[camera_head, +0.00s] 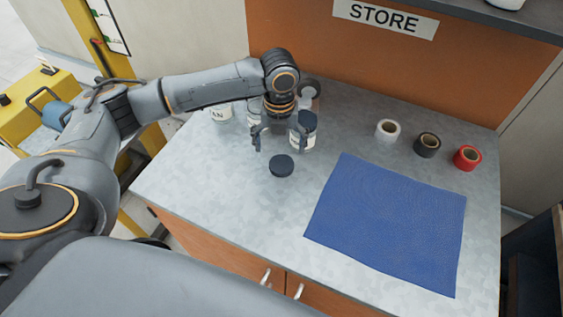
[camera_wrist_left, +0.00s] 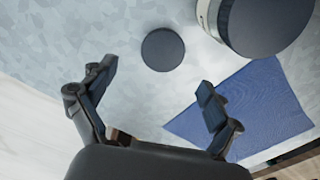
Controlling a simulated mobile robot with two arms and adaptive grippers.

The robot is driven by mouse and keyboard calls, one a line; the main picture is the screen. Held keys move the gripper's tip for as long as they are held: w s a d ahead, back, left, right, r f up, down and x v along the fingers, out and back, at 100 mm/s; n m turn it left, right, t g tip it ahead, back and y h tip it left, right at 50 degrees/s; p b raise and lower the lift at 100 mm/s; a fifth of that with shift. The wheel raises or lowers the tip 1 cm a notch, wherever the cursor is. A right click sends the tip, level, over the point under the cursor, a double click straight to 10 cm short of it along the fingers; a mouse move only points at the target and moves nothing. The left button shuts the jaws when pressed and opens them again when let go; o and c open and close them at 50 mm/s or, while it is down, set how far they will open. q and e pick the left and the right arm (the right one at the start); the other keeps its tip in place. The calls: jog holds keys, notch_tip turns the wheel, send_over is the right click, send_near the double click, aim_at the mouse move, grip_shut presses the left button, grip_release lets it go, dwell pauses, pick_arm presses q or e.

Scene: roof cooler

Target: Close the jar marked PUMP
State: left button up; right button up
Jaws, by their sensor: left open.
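A loose round dark lid (camera_head: 281,165) lies flat on the grey bench top, and it also shows in the left wrist view (camera_wrist_left: 163,49). My left gripper (camera_head: 276,140) is open and empty above the bench, just behind the lid in the head view. Its spread fingers show in the left wrist view (camera_wrist_left: 157,76). A pale jar with a dark lid on it (camera_head: 306,122) stands right beside the gripper; its dark top also shows in the left wrist view (camera_wrist_left: 265,22). A jar with a label ending in "AN" (camera_head: 220,114) stands to the left. Another jar (camera_head: 253,109) is partly hidden by the gripper. I cannot read PUMP anywhere.
A blue mat (camera_head: 390,220) covers the bench's right front. White (camera_head: 387,130), black (camera_head: 427,145) and red (camera_head: 467,157) rolls stand behind it. An orange panel with a STORE sign (camera_head: 385,17) rises at the back. The bench's left front is clear.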

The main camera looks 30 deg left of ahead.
aim_at(282, 164)
pick_arm(q)
jog(key=shift+f, duration=0.65)
pick_arm(e)
jog(key=shift+s, duration=0.15)
pick_arm(q)
jog(key=shift+f, duration=0.15)
pick_arm(e)
jog(key=shift+s+r, duration=0.1)
jog(key=shift+s, duration=0.1)
pick_arm(q)
jog(key=shift+f+p, duration=0.35)
jog(key=f, duration=0.2)
jog(key=f+p, duration=0.1)
jog(key=f, duration=0.1)
jog(key=shift+w+d+f, duration=0.15)
jog(key=shift+w, duration=0.05)
pick_arm(e)
jog(key=shift+d+r, duration=0.2)
jog(key=shift+r, duration=0.5)
pick_arm(q)
jog(key=c, duration=0.8)
